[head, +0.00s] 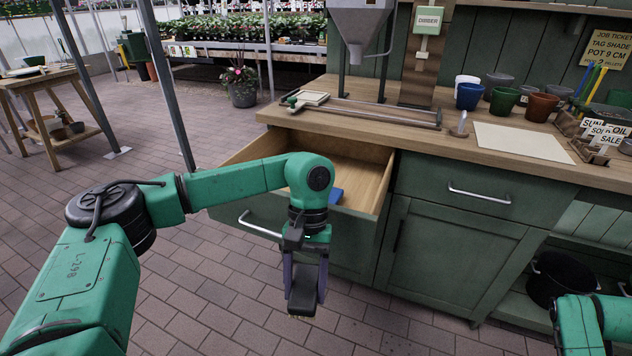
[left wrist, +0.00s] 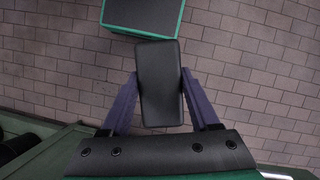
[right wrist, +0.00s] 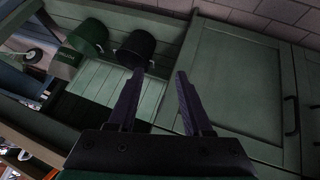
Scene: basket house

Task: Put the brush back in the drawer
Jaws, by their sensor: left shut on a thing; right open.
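The brush (head: 300,284) shows as a dark, block-shaped body between the fingers of my left gripper (head: 305,294); a little pale bristle seems to show at its lower end. My left gripper is shut on it, in front of the drawer and over the brick floor. In the left wrist view the brush (left wrist: 161,85) lies between both fingers. The drawer (head: 362,178) is pulled open, with a blue thing (head: 336,195) inside; my left arm hides part of it. My right gripper (right wrist: 160,75) is open and empty, facing the lower shelf and cabinet door.
The workbench (head: 400,143) above the drawer carries a wooden frame, a paper sheet (head: 522,141) and several pots at the right. A closed drawer (head: 470,187) sits right of the open one. Dark pots (right wrist: 138,48) stand on the lower shelf.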

